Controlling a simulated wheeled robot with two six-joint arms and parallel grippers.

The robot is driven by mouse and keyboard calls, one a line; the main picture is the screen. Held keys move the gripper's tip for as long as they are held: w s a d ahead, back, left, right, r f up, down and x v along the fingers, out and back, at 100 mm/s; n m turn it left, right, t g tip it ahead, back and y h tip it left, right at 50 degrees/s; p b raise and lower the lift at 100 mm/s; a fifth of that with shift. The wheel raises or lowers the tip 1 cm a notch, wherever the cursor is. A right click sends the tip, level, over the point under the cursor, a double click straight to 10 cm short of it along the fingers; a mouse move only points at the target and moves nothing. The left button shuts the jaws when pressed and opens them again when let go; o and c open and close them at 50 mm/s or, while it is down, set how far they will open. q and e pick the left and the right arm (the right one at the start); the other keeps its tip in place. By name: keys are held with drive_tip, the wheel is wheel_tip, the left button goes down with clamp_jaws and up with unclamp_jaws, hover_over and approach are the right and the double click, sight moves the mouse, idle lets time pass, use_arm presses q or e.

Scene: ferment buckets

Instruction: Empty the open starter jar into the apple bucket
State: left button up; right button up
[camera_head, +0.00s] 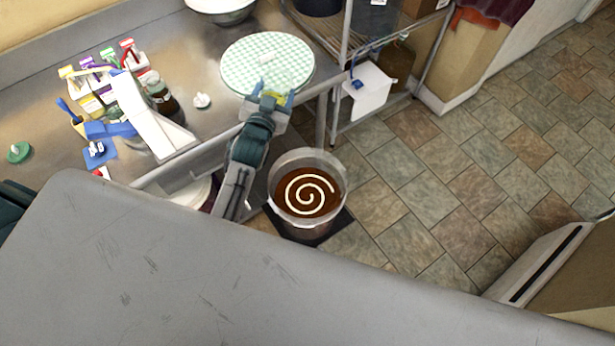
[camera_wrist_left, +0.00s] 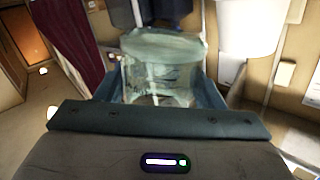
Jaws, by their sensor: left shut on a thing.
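My left gripper (camera_head: 274,99) is shut on a clear, pale glass jar (camera_wrist_left: 160,75). In the left wrist view the jar stands between the blue fingers; whether anything is inside is not clear. In the head view the gripper is at the counter's front edge, beside the checked disc, and hides most of the jar. An open clear bucket (camera_head: 308,222) of brown liquid stands below and to the right of the gripper, on a dark base. A cream spiral lies on the liquid's surface. No label naming the bucket is readable. My right gripper is not in view.
A round green checked disc (camera_head: 240,72) lies on the steel counter (camera_head: 205,65). A dark jar (camera_head: 160,98), a white airlock-like piece (camera_head: 202,100) and several coloured packets stand left. A wire shelf (camera_head: 343,62) stands right of the counter.

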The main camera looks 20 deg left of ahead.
sight(276, 94)
use_arm(q)
drive_tip(key=shift+r, duration=0.55)
drive_tip(key=shift+f, duration=0.1)
drive_tip(key=shift+s+d, duration=0.15)
drive_tip(key=shift+s, duration=0.1)
drive_tip(key=s+n, duration=0.1)
drive_tip(key=s+b, duration=0.1)
drive_tip(key=s+d+r+n, duration=0.1)
drive_tip(key=s, duration=0.1)
drive_tip(key=shift+r+n+t, duration=0.1)
drive_tip(key=shift+n+t, duration=0.2)
drive_tip(key=shift+t, duration=0.1)
drive_tip(key=shift+s+d+r, duration=0.1)
drive_tip(key=shift+s+r, duration=0.05)
drive_tip(key=shift+r, duration=0.05)
drive_tip(key=shift+f+b, duration=0.15)
drive_tip(key=shift+b, duration=0.2)
